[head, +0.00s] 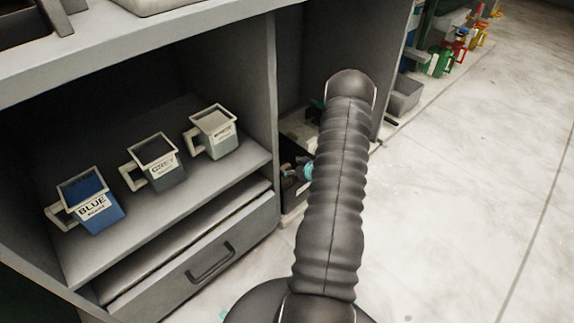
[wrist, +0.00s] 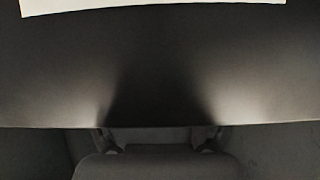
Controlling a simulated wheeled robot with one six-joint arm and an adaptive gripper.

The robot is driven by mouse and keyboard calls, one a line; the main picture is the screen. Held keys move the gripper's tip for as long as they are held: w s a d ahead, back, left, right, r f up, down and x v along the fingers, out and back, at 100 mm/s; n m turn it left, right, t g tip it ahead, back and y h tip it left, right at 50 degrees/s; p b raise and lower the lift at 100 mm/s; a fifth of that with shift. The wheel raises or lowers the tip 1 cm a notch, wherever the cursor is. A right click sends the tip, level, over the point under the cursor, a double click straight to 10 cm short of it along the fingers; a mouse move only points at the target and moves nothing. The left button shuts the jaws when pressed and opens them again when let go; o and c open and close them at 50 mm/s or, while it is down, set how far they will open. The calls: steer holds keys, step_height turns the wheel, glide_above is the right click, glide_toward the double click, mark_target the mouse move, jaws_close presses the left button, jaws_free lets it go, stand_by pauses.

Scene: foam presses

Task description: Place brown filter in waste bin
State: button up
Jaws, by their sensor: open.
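I cannot make out a brown filter in either view. My gripper (wrist: 160,149) shows at the bottom of the wrist view, with its two fingertips apart and nothing visible between them. A broad dark surface (wrist: 160,60) fills most of that view just beyond the fingertips; I cannot tell what it belongs to. In the head view my arm reaches toward the open cabinet bay on the right and hides part of it. A dark box-like thing (head: 292,197) sits low in that bay; I cannot tell whether it is the waste bin.
Three labelled jugs stand on the left shelf: a blue one (head: 92,200), a grey one (head: 158,162) and a pale one (head: 213,132). A drawer (head: 205,270) with a handle is below them. Coloured items (head: 460,45) line the far right. The pale floor (head: 470,170) is clear.

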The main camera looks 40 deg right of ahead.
steer(key=v, duration=0.9)
steer(key=shift+s+r+p, duration=0.25)
steer(key=shift+r+p, duration=0.1)
steer(key=shift+p, duration=0.05)
